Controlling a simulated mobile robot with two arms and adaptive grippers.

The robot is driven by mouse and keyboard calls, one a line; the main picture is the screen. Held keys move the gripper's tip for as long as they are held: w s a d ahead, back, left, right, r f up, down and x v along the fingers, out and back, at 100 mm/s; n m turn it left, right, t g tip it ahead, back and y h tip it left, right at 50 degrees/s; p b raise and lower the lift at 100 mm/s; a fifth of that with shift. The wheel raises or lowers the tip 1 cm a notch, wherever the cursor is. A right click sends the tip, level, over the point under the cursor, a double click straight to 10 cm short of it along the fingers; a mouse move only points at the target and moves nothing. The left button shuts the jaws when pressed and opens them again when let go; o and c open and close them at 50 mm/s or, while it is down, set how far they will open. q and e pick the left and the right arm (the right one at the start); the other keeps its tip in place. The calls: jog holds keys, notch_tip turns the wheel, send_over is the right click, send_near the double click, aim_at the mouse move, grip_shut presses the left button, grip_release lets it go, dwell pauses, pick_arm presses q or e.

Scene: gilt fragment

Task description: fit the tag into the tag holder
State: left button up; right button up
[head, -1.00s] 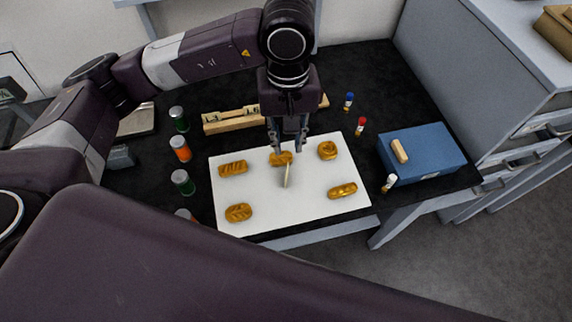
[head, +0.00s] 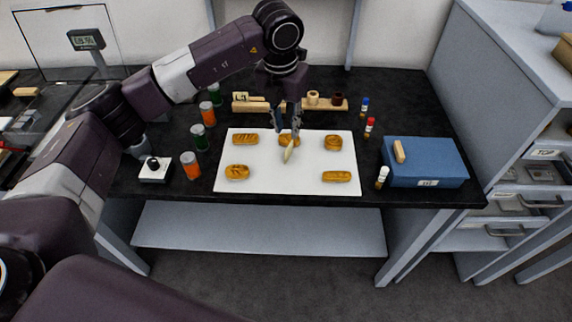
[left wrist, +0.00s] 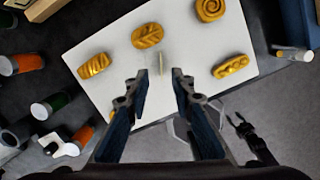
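A thin cream piece (head: 289,152) shows at the white board's upper middle, just in front of a gold ornament. I cannot tell for sure that it is the tag, or whether it stands or lies. In the left wrist view the cream piece (left wrist: 162,71) is between and beyond my left fingertips. My left gripper (head: 287,130) points down over the board; its fingers (left wrist: 162,80) are apart with a gap. A dark claw-like part, likely my right gripper (left wrist: 243,128), shows small over the floor. I cannot single out the tag holder; a wooden rail (head: 270,107) carries an "L3" label.
Several gold ornaments lie on the white board (head: 274,180). Orange- and green-bodied jars (head: 191,165) stand to its left. Small vials (head: 370,127) and a blue box (head: 425,160) with a wooden block are to its right. A grey drawer cabinet (head: 500,130) borders the bench.

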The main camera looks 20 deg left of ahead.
aim_at(289, 146)
pick_arm(q)
jog(key=f+p, duration=0.1)
jog(key=f, duration=0.1)
jog(key=f+p, duration=0.1)
jog(key=f, duration=0.4)
jog(key=shift+w+d+p, duration=0.15)
jog(key=shift+w+p, duration=0.15)
jog(key=shift+p, duration=0.1)
jog(key=shift+w+f, duration=0.15)
jog(key=shift+f, duration=0.4)
grip_shut()
